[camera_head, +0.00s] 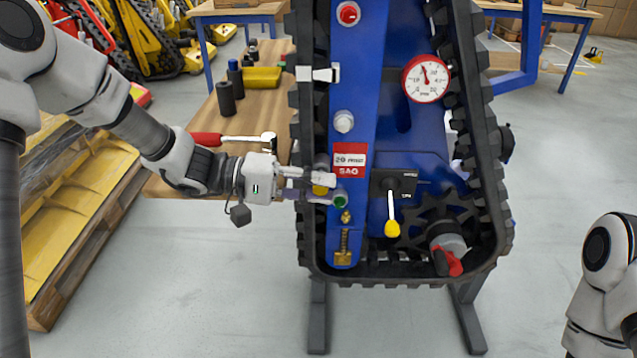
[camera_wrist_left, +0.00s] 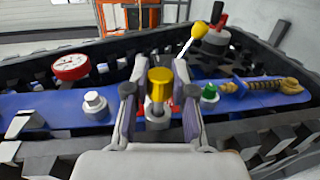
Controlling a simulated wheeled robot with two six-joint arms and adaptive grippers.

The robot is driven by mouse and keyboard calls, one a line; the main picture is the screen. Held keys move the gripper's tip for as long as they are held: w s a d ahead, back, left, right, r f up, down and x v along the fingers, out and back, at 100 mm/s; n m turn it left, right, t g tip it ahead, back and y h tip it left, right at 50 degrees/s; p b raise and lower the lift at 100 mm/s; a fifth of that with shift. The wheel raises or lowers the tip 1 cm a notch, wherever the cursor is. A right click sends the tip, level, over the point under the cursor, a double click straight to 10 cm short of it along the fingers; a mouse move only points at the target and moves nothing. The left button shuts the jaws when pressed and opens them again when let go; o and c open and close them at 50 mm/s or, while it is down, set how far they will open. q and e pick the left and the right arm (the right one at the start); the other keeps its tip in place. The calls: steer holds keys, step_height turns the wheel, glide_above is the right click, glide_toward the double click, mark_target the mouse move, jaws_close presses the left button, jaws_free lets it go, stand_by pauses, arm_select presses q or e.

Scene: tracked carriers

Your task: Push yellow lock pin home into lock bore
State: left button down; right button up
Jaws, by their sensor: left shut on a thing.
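The yellow lock pin (camera_head: 319,190) is between the fingers of my left gripper (camera_head: 322,188), which is shut on it at the lower part of the blue panel. In the left wrist view the pin's yellow head (camera_wrist_left: 160,82) stands between the two fingers (camera_wrist_left: 157,98). A length of bare metal shank shows below the head. The shank's lower end meets a grey metal collar (camera_wrist_left: 157,122), which looks like the lock bore; how deep it sits is hidden. My right gripper is out of view.
A green button (camera_head: 341,199) sits just beside my left gripper. A yellow-tipped lever (camera_head: 392,228), a gauge (camera_head: 426,79) and a red-handled knob (camera_head: 447,255) are on the same carrier. Black track (camera_head: 302,130) borders the panel. A workbench (camera_head: 215,120) with tools stands at left.

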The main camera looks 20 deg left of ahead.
arm_select(q)
steer(key=shift+s+d+b, duration=0.2)
steer(key=shift+s+b, duration=0.1)
steer(key=shift+s, duration=0.45)
steer(key=shift+s+d+b, duration=0.25)
steer(key=shift+s, duration=0.55)
steer(key=shift+s+d+b, duration=0.2)
steer(key=shift+s+b, duration=0.1)
steer(key=shift+s, duration=0.45)
steer(key=shift+b, duration=0.3)
steer(key=shift+b, duration=0.3)
stand_by(0.4)
steer(key=shift+w+a, duration=0.35)
steer(key=shift+w, duration=0.9)
steer(key=shift+w+a, duration=0.35)
steer(key=shift+w, duration=0.85)
steer(key=shift+w+a, duration=0.35)
steer(key=shift+w, duration=0.9)
